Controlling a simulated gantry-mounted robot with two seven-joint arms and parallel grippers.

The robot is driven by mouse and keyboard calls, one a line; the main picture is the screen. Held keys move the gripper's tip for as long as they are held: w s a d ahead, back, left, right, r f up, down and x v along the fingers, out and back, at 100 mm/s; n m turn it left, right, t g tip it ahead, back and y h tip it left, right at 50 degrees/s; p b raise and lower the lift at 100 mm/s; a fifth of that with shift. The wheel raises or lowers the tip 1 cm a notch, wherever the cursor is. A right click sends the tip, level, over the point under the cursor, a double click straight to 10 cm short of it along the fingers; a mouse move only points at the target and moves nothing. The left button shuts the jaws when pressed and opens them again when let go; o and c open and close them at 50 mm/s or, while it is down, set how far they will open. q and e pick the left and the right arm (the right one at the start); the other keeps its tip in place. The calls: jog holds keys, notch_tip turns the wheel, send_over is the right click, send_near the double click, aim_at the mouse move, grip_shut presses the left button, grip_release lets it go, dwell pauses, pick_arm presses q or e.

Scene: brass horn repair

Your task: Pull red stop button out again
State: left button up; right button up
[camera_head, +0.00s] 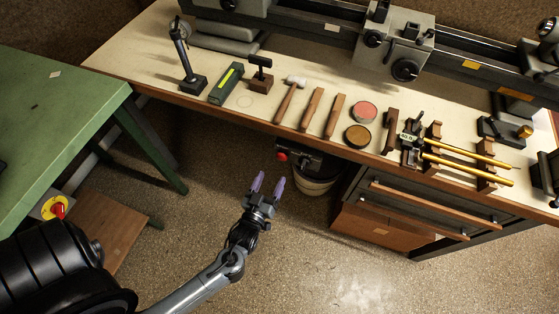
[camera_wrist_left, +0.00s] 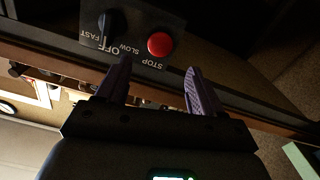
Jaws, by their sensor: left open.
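The red stop button (camera_head: 282,156) sits on a dark control box (camera_head: 303,161) under the front edge of the bench. In the left wrist view the red button (camera_wrist_left: 160,44) is on a black panel (camera_wrist_left: 138,22) with STOP lettering, beside a dark knob marked FAST, SLOW and OFF. My left gripper (camera_head: 268,184) is open and empty, its purple fingers pointing up at the box from below and left of it. In the wrist view the left gripper's fingers (camera_wrist_left: 156,82) are apart, with the button beyond them and no visible contact. My right gripper is not in view.
The bench (camera_head: 258,107) holds a row of hammers, tins and brass tubes, with a lathe (camera_head: 405,45) behind. A bucket (camera_head: 314,184) stands below the control box. Drawers (camera_head: 420,207) are at right. A green table (camera_head: 50,115) is at left.

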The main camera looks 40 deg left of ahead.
aim_at(280, 159)
pick_arm(q)
jog(key=b+x, duration=0.1)
jog(key=x, duration=0.7)
jog(key=shift+b, duration=0.35)
